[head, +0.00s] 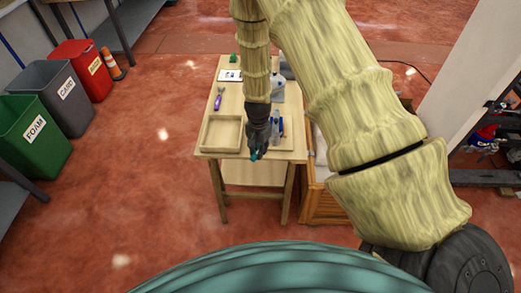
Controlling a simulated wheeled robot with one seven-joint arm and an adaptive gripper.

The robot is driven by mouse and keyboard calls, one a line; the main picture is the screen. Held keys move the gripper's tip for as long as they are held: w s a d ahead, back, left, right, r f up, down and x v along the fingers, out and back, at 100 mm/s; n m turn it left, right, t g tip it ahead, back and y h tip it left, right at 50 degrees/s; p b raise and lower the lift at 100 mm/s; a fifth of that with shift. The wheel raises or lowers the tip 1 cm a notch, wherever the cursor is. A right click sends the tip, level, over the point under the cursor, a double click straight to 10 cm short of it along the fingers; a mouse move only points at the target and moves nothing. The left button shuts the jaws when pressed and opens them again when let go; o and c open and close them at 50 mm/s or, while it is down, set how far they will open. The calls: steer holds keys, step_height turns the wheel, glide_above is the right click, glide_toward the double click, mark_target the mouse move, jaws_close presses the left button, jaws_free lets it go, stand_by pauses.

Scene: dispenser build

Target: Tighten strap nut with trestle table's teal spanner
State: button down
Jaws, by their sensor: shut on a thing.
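My gripper (257,143) points down over the front of the wooden trestle table (237,157). It is shut on a small teal thing (255,155), which looks like the teal spanner; only a bit of it shows below the fingers. A purple-handled tool (217,101) lies on the left side of the table. A blue-and-grey item (280,127) is just right of my gripper; its kind is unclear. A pale grey object (278,86) stands farther back, partly behind my arm. I cannot make out the strap nut. Whether the teal thing touches anything is unclear.
A shallow wooden tray (204,134) sits at the table's front left. A white card (230,75) and a small green item (233,58) are at the back. A wooden crate (318,190) stands right of the table. Green, grey and red bins line the left.

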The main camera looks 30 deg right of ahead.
steer(key=shift+w+a+m, duration=0.15)
steer(key=shift+w+m, duration=0.15)
stand_by(0.4)
steer(key=shift+w+a+m+p, duration=0.3)
steer(key=shift+w+m+p, duration=0.05)
steer(key=shift+w+m, duration=0.55)
steer(key=shift+s, duration=0.1)
steer(key=shift+s+d+n, duration=0.15)
steer(key=shift+s+n, duration=0.35)
steer(key=shift+r, duration=0.15)
steer(key=shift+r+p, duration=1.3)
steer(key=shift+r, duration=0.55)
